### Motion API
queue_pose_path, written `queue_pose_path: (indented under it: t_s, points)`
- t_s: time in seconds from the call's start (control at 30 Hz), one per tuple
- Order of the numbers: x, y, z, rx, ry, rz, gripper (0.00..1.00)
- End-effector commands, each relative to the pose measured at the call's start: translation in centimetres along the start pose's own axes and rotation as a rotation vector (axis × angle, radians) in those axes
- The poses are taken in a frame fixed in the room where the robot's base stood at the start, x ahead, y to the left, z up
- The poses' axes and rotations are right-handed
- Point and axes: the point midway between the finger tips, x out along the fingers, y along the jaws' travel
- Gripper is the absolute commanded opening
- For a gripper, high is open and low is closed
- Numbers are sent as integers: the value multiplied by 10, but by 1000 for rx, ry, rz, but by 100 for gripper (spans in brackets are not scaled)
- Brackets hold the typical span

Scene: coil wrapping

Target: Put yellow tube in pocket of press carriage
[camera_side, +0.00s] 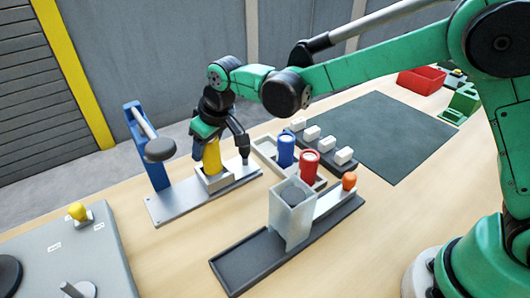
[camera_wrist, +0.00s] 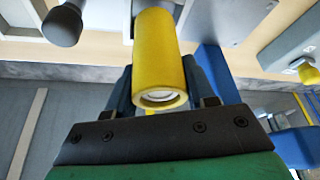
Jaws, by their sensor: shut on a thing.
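The yellow tube (camera_side: 212,157) stands upright at the pocket of the press carriage (camera_side: 215,184), a pale open box on the press's grey base plate. Its lower end looks to be inside the pocket's rim; how deep I cannot tell. My gripper (camera_side: 217,147) is above the carriage, shut on the tube. In the wrist view the tube (camera_wrist: 158,55) lies between the dark fingers, its open upper end facing the camera. The press has a blue post (camera_side: 147,150) and a round dark head (camera_side: 160,149), left of the tube and apart from it.
A tray with a blue tube (camera_side: 286,151) and a red tube (camera_side: 309,166) stands right of the carriage. A grey box on a dark rail (camera_side: 292,213) is in front. White blocks (camera_side: 312,132) lie behind. A grey panel with a yellow knob (camera_side: 77,211) is at left.

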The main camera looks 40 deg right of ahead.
Motion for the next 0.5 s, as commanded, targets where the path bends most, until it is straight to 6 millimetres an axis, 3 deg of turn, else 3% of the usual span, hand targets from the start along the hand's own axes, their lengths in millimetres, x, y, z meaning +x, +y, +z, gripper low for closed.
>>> queue_pose_path:
  t_s: [0.13, 0.5]
  points:
    - [18, 0, 8, 0, 0, 0, 0]
    - [22, 0, 9, 0, 0, 0, 0]
